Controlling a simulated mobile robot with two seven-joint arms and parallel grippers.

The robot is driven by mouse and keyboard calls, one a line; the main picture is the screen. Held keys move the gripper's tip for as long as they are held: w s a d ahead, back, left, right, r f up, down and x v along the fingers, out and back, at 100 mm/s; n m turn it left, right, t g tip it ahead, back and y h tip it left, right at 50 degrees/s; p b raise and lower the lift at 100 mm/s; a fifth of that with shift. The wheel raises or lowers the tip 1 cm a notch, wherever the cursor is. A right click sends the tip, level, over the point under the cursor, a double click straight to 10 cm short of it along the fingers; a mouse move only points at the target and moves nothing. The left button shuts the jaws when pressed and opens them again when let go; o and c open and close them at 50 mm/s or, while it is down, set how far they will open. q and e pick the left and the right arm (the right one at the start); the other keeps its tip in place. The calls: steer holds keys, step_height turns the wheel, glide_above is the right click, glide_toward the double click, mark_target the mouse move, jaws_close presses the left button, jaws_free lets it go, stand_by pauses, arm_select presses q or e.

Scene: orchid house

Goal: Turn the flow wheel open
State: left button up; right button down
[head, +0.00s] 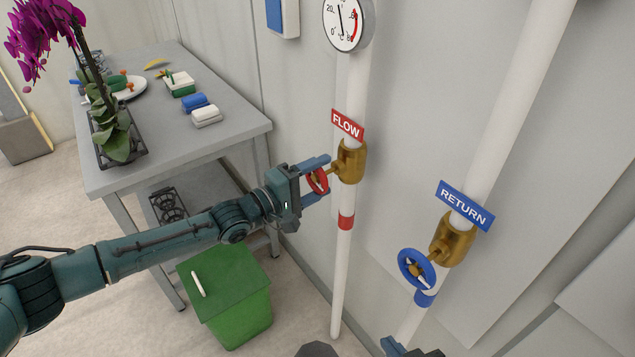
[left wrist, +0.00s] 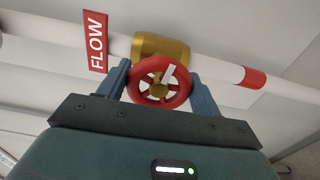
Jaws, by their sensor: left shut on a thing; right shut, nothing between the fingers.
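The red flow wheel (head: 317,181) sits on a brass valve (head: 351,161) on a white pipe, under a red FLOW label (head: 346,125). My left gripper (head: 315,180) is shut on the wheel's rim, one finger on each side. In the left wrist view the red wheel (left wrist: 160,84) lies between the two blue fingers, with a white mark on its face. The brass valve body (left wrist: 160,48) is behind it. My right gripper (head: 400,350) shows only in part at the bottom edge; its fingertips are blue.
A blue return wheel (head: 416,269) is on the right pipe, under a RETURN label (head: 465,206). A gauge (head: 347,22) is above the flow valve. A grey table (head: 230,137) with an orchid stands left. A green lidded bin (head: 235,285) is below my left arm.

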arm_select(q)
steer(key=shift+n, duration=0.7)
steer(key=shift+b, duration=0.3)
steer(key=o, duration=1)
steer(key=shift+a, duration=0.1)
